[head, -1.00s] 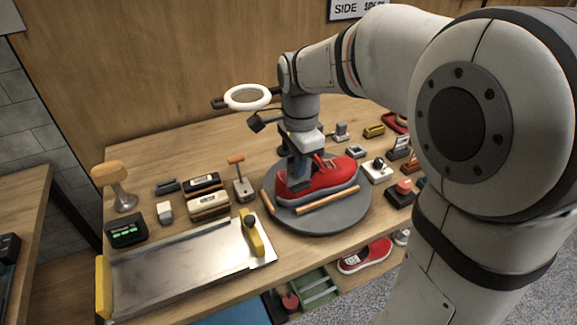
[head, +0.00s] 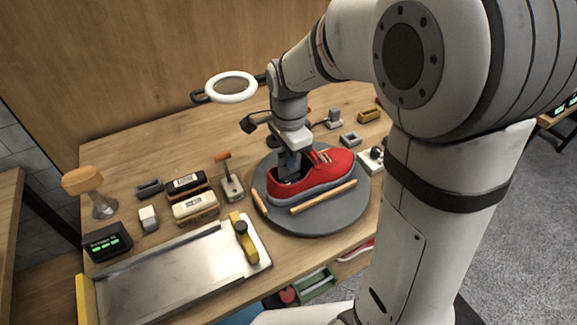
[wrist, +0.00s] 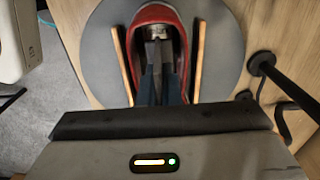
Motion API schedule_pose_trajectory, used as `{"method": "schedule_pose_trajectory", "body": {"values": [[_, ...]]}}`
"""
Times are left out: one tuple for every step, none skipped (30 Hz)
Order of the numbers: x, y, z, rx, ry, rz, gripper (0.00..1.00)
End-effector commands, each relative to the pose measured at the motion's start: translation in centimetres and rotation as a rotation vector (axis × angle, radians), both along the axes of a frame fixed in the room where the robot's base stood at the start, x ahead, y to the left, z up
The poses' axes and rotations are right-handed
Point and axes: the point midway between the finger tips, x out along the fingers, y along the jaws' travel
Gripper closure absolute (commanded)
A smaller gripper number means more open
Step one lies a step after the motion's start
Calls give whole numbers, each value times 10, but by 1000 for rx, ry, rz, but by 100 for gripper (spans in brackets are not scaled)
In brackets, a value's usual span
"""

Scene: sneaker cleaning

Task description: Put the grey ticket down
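My gripper (head: 288,170) points down into the opening of a red sneaker (head: 335,162) on a round grey turntable (head: 345,215). In the wrist view, the fingers (wrist: 158,58) reach into the shoe close together, with their tips near a small pale printed patch (wrist: 153,32) inside it. I cannot tell whether this patch is the grey ticket or the shoe's own label. No grey ticket can be made out for certain in either view, and whether the fingertips grip anything is unclear.
Two orange-brown sticks lie on the turntable beside the shoe. A metal tray (head: 165,280) with yellow ends is at the front left. Brushes (head: 195,207), a scraper-like tool (head: 230,183) and small blocks crowd the bench around the turntable. A white ring lamp (head: 231,86) stands behind.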

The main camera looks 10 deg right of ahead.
Motion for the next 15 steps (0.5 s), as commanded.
{"method": "schedule_pose_trajectory", "body": {"values": [[-1,0,-9,-1,5,2,100],[-1,1,-13,-1,5,2,100],[-1,1,-19,-1,5,3,100],[-1,1,-23,-1,5,3,100],[-1,1,-26,-1,4,3,100],[-1,1,-29,0,3,4,100],[-1,1,-31,-1,3,4,100],[-1,1,-32,-1,2,4,100],[-1,1,-32,0,1,4,100],[-1,2,-32,0,0,4,100],[-1,2,-32,0,0,4,100],[-1,2,-32,0,0,4,100],[-1,2,-32,0,0,4,100],[-1,2,-32,0,0,4,100],[-1,2,-32,0,0,4,100]]}}
